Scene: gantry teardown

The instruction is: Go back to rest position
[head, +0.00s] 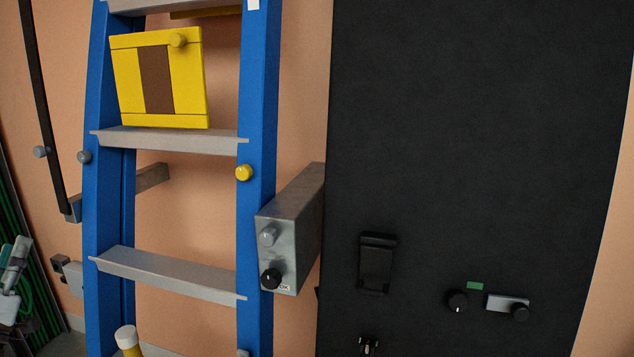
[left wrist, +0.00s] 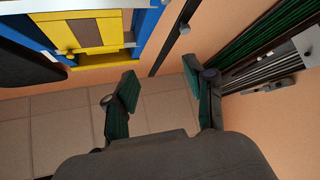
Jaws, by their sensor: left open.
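My left gripper (head: 14,280) shows only in part at the left edge of the head view, beside green-and-black slats and well left of the blue ladder (head: 256,110). In the left wrist view its two green-padded fingers stand wide apart, and the left gripper (left wrist: 160,88) is open with nothing between them. Beyond the fingers are the peach wall and a tiled floor (left wrist: 60,125). My right gripper is in neither view.
A yellow panel with a brown strip (head: 155,80) rests on a ladder rung. A grey metal box with knobs (head: 300,215) sits at the ladder's right rail. A large black panel (head: 480,130) carries small knobs. A dark bar (head: 42,110) stands left of the ladder.

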